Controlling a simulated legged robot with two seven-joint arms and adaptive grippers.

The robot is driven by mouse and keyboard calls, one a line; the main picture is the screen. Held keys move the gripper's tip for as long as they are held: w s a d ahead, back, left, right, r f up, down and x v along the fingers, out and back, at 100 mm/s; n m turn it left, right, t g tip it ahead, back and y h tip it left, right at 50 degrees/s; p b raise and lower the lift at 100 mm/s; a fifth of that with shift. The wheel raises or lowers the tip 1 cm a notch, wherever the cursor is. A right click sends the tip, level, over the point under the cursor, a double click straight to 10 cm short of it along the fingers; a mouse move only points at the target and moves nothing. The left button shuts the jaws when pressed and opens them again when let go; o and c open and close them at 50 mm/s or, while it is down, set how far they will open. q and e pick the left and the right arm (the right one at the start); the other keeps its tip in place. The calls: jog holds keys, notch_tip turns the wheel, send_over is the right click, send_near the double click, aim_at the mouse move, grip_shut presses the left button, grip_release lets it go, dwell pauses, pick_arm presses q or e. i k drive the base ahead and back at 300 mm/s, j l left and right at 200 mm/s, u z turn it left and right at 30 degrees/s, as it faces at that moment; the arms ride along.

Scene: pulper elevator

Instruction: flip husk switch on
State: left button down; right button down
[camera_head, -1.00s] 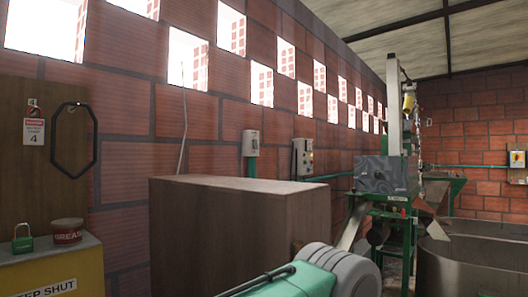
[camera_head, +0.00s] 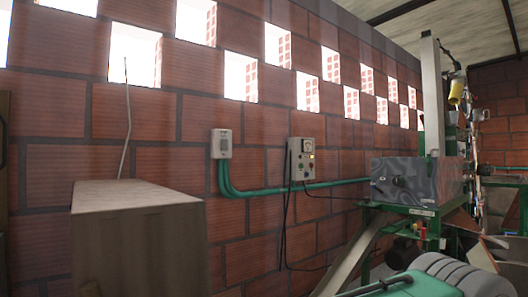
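No switch in view is clearly labelled as the husk switch. A small grey switch box (camera_head: 221,143) is mounted on the brick wall left of centre, with green conduit running from its underside. To its right, a larger pale control box (camera_head: 302,160) carries a dial and several small buttons or knobs. Their labels and switch positions are too small to read. Neither of my grippers is in view.
A brown wooden cabinet (camera_head: 140,245) stands at lower left, before the wall. A green-framed machine with a grey housing (camera_head: 405,182) and a sloping chute (camera_head: 350,255) stands right. A green, grey-ribbed machine part (camera_head: 435,278) is close at bottom right.

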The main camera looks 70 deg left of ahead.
aim_at(224, 147)
jog(key=i+j+u, duration=0.15)
jog(key=i+u, duration=0.75)
jog(key=i+l+u, duration=0.1)
jog(key=i+u, duration=0.35)
jog(key=i+l+u, duration=0.3)
jog(key=u, duration=0.15)
jog(key=i+j+u, duration=0.1)
jog(key=i+u, duration=0.9)
jog(key=k+z, duration=0.2)
jog(key=i, duration=0.1)
